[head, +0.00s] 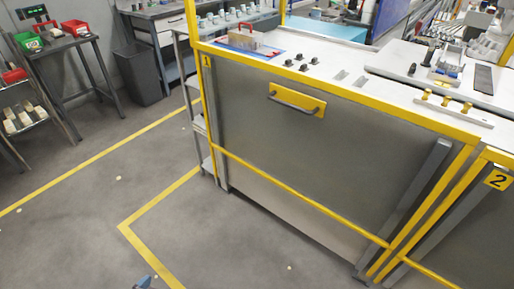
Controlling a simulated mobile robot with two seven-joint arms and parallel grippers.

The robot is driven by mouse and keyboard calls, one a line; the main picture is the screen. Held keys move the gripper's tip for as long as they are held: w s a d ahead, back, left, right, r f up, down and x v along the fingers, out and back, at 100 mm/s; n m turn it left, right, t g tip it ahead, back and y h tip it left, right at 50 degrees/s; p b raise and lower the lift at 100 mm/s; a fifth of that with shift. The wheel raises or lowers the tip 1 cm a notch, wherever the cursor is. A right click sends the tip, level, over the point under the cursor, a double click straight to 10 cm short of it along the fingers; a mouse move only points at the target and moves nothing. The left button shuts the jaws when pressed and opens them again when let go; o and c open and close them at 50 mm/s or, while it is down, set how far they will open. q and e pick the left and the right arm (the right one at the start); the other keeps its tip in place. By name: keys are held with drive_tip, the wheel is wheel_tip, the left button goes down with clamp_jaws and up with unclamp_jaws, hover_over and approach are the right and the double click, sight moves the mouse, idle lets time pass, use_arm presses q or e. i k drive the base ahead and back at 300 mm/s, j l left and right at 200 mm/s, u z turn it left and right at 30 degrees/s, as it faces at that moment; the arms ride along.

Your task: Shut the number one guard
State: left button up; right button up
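The number one guard (300,155) is a wide grey panel between grey upright rails in a yellow frame. A yellow plate with a dark bar handle (297,103) is near its top edge. A "1" label (207,62) is on the left post. The panel hangs below the level of the worktop (330,62), and the space above the worktop is uncovered. A small blue-grey tip (146,282) shows at the bottom edge, apart from the guard; it may be part of my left gripper, but its fingers cannot be made out. My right gripper is not in view.
A second guarded bay with a "2" label (497,180) adjoins on the right. A yellow rail (300,197) crosses low in front of the guard. A bin (138,75) and table (62,43) stand at far left. The marked floor in front is clear.

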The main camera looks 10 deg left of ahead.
sight(304, 104)
drive_tip(key=i+j+z, duration=0.3)
drive_tip(key=j+z, duration=0.25)
drive_tip(key=i+j+z, duration=0.3)
drive_tip(key=j, duration=0.15)
drive_tip(key=k+l, duration=0.05)
drive_tip(key=k, duration=0.05)
